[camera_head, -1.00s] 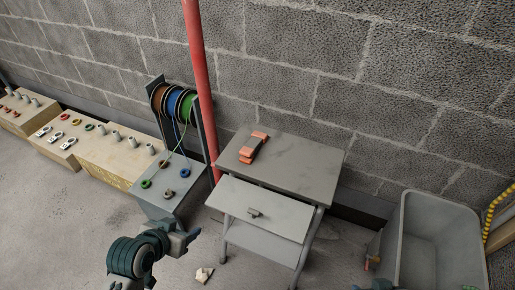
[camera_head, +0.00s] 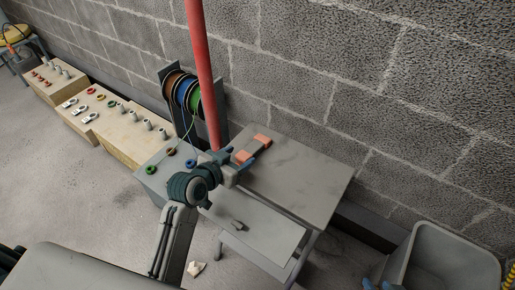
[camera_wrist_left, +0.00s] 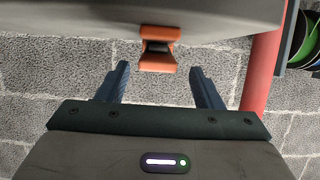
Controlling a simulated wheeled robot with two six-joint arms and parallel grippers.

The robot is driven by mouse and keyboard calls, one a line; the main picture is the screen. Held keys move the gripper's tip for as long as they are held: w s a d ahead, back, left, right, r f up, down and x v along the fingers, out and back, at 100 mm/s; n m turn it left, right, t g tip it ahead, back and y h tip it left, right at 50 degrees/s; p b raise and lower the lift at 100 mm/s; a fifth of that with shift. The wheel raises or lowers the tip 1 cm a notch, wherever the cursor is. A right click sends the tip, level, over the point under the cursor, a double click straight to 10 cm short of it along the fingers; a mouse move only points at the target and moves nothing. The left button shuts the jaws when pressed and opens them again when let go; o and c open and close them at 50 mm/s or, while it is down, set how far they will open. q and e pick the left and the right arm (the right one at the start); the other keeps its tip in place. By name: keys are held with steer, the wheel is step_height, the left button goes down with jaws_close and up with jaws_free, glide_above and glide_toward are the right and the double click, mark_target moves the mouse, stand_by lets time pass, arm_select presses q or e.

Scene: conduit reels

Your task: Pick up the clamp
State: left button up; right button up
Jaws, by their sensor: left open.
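The clamp (camera_head: 263,141), orange with a dark middle, lies on the grey table top near its back left side. In the left wrist view the clamp (camera_wrist_left: 158,48) shows at the table's edge, ahead of the fingertips and between their lines. My left gripper (camera_head: 246,161) is open and empty, just in front of the clamp, and partly hides it in the head view. Its two fingers (camera_wrist_left: 163,78) stand apart on either side, not touching the clamp. Only blue tips of my right gripper (camera_head: 379,285) show at the bottom edge; its opening is unclear.
A red pipe (camera_head: 204,75) and cable reels (camera_head: 183,92) stand at the table's left. A grey bin (camera_head: 450,255) is at right. The right table top is bare.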

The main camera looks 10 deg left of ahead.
mark_target(248, 151)
arm_select(q)
steer(key=x, duration=0.2)
steer(key=b+x, duration=0.1)
steer(key=x, duration=0.2)
steer(key=shift+w+d+f, duration=0.1)
steer(key=shift+d+f, duration=0.1)
steer(key=shift+f, duration=0.15)
steer(key=c, duration=1.1)
